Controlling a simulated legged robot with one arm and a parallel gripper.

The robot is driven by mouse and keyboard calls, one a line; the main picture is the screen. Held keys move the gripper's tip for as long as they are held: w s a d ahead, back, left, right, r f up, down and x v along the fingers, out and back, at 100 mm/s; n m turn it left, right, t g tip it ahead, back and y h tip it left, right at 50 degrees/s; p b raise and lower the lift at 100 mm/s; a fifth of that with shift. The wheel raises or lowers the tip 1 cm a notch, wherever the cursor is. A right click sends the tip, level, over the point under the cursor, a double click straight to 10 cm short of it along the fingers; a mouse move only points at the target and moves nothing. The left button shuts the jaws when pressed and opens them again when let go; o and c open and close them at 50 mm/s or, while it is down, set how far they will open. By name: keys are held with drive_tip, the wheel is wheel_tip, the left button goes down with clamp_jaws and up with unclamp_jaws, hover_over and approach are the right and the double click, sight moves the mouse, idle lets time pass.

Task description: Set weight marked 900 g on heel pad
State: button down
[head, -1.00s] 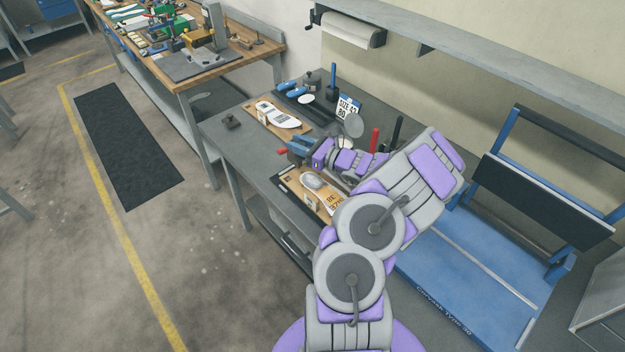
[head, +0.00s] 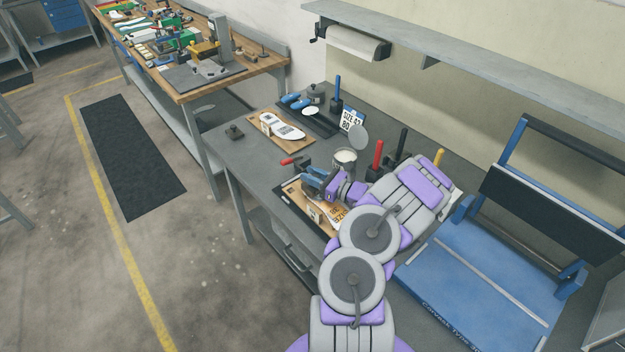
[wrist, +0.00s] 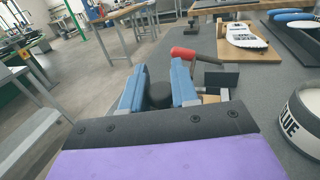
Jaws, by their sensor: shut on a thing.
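My gripper (head: 311,182) is over the near wooden board (head: 292,189) on the grey bench. In the wrist view its blue fingers (wrist: 157,85) are shut on a dark, rounded thing (wrist: 159,96), probably the weight. No 900 g marking is readable, and its underside is hidden, so I cannot tell whether it touches anything. The near board carries a printed size card (head: 337,214). A small dark block (head: 234,132) stands apart at the bench's left edge.
A red-handled tool (head: 290,160) lies close beyond my gripper. A glue can (wrist: 305,112) stands to the right. A second board (head: 267,137) with a white insole (head: 283,127) lies farther back. Upright red (head: 377,156) and black handles stand near my arm.

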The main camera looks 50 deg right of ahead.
drive_tip(key=shift+d+f, duration=0.1)
drive_tip(key=shift+f, duration=0.6)
drive_tip(key=c, duration=0.9)
unclamp_jaws()
drive_tip(key=shift+o, duration=0.2)
